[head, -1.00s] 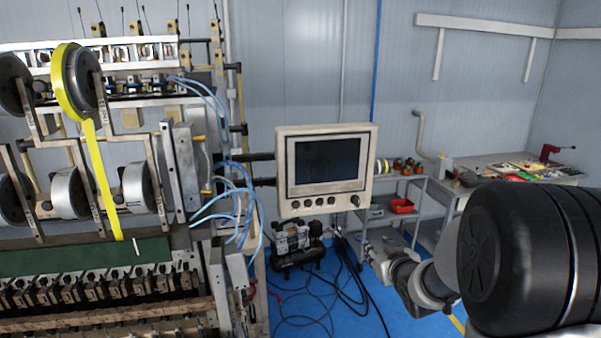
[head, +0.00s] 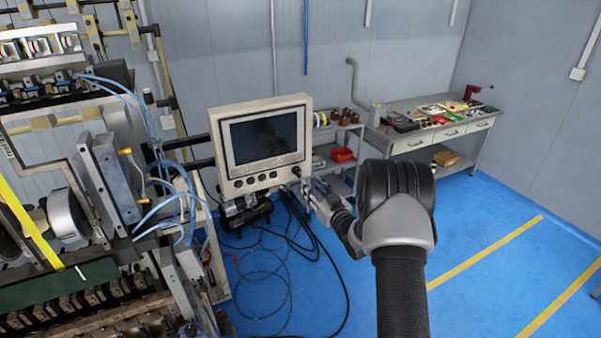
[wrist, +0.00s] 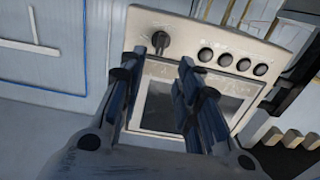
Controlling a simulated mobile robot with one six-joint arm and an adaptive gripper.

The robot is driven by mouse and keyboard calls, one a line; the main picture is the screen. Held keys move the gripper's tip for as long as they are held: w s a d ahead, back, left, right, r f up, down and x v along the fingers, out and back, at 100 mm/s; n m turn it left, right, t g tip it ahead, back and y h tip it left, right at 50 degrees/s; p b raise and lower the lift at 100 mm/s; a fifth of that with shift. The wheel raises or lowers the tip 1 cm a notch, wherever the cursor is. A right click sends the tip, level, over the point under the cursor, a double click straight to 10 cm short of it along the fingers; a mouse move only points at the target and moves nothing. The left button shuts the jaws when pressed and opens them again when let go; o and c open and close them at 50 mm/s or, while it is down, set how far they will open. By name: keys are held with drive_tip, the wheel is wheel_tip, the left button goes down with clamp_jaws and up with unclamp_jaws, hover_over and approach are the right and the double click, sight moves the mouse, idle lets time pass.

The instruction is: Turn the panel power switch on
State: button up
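The cream control panel (head: 212,125) hangs on an arm beside the winder, its dark screen facing me. Its rotary power switch (head: 296,171) is the larger black knob at the lower right corner, right of a row of small round buttons. In the wrist view, where the panel (wrist: 185,20) appears upside down, the switch (wrist: 160,42) shows at upper left. My gripper (wrist: 162,57) is open, with its fingers apart and the switch between and beyond the tips. In the head view, my gripper (head: 306,186) is close to the panel's lower right corner. Contact cannot be told.
The coil winder (head: 110,190) with blue hoses stands left. A compressor (head: 245,213) and loose cables lie below the panel. A shelf with a red bin (head: 342,155) and a workbench (head: 430,130) are behind. Blue floor is clear at right.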

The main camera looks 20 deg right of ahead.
sight(300, 173)
drive_tip(key=w, duration=0.9)
drive_tip(key=shift+w+a+p, duration=0.1)
drive_tip(key=shift+a+p, duration=0.05)
drive_tip(key=shift+p, duration=0.25)
drive_tip(key=shift+r, duration=0.1)
clamp_jaws()
